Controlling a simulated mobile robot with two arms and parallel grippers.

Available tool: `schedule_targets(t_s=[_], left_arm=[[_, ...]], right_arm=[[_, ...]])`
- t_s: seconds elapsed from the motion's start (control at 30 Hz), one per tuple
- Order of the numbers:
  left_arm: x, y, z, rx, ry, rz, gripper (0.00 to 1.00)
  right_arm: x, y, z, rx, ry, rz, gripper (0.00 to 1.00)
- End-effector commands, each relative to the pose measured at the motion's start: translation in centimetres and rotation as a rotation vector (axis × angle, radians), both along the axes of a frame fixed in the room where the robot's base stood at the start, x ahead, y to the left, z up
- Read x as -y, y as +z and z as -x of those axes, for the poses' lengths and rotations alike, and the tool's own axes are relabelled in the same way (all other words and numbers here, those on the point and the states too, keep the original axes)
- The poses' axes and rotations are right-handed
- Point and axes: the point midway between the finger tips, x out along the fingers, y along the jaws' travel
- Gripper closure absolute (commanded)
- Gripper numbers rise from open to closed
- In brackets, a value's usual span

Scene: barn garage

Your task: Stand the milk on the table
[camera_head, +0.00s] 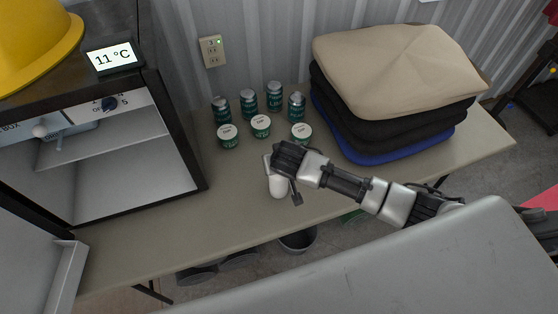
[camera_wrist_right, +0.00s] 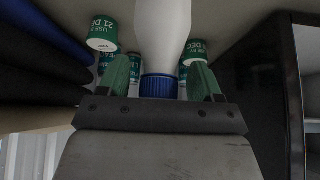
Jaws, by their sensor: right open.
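The milk is a white bottle (camera_head: 278,187) near the front edge of the table (camera_head: 225,215). It looks upright on the table, its top hidden by my right gripper (camera_head: 277,163). In the right wrist view, the bottle (camera_wrist_right: 163,28) has a blue cap (camera_wrist_right: 159,86). The cap is close to my right gripper's palm, between two green fingers (camera_wrist_right: 158,80) that are spread apart with gaps on both sides. Contact between bottle and tabletop is hard to confirm. My left gripper is not in view.
Several green cans (camera_head: 249,102) and white-lidded tubs (camera_head: 261,126) stand behind the milk. Stacked cushions (camera_head: 395,65) lie at the right. An open cabinet (camera_head: 130,190) with an 11 °C display (camera_head: 113,57) stands at the left. Bare tabletop lies left of the milk.

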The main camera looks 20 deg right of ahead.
Motion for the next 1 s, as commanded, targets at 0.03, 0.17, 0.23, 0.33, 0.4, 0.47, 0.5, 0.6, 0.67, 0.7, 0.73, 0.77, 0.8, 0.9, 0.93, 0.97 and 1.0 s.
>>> schedule_targets(t_s=[0.03, 0.17, 0.23, 0.33, 0.4, 0.47, 0.5, 0.6, 0.67, 0.7, 0.73, 0.77, 0.8, 0.9, 0.93, 0.97, 1.0], left_arm=[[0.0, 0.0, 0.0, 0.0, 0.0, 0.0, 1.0], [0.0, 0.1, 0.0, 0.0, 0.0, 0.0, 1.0], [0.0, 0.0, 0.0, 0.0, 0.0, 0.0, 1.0], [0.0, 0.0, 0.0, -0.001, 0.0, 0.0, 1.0], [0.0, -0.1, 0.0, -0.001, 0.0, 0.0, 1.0], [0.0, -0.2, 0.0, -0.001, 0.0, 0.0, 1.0], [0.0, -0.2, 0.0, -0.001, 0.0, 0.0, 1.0], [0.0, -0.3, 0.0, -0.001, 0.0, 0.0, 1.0], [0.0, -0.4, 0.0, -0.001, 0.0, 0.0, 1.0], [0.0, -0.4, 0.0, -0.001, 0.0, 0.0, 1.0], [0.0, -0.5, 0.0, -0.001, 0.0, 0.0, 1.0], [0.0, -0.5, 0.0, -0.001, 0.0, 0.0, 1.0], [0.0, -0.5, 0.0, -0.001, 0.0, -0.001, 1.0], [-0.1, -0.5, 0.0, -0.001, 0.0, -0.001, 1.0], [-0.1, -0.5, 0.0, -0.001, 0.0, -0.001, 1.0], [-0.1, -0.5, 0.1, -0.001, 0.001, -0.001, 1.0], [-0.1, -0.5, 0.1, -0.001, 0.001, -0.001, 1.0]], right_arm=[[0.0, 0.0, 0.0, 0.0, 0.0, 0.0, 0.35], [0.0, 0.5, 0.1, 0.001, 0.001, 0.0, 0.35], [-0.1, 1.0, 0.4, 0.001, 0.001, -0.002, 0.35], [-0.1, 2.3, 1.2, 0.003, 0.001, -0.002, 0.35], [-0.1, 3.4, 2.0, 0.003, 0.002, -0.003, 0.35], [-0.2, 4.5, 2.7, 0.003, 0.002, -0.002, 0.35], [-0.2, 5.2, 3.1, 0.003, 0.002, -0.002, 0.35], [-0.2, 6.9, 4.2, 0.003, 0.002, -0.002, 0.35], [-0.2, 7.8, 4.8, 0.002, 0.001, -0.002, 0.35], [-0.3, 8.4, 5.2, 0.003, 0.002, -0.002, 0.35], [-0.3, 8.7, 5.4, 0.002, 0.001, -0.002, 0.35], [-0.3, 9.1, 5.6, 0.002, 0.001, -0.002, 0.35], [-0.3, 9.5, 5.8, 0.002, 0.001, -0.001, 0.35], [-0.3, 10.1, 6.3, 0.001, 0.0, -0.001, 0.35], [-0.3, 10.2, 6.3, 0.001, 0.0, 0.0, 0.35], [-0.3, 10.3, 6.4, 0.001, 0.0, 0.0, 0.35], [-0.3, 10.4, 6.4, 0.001, 0.0, 0.0, 0.35]])
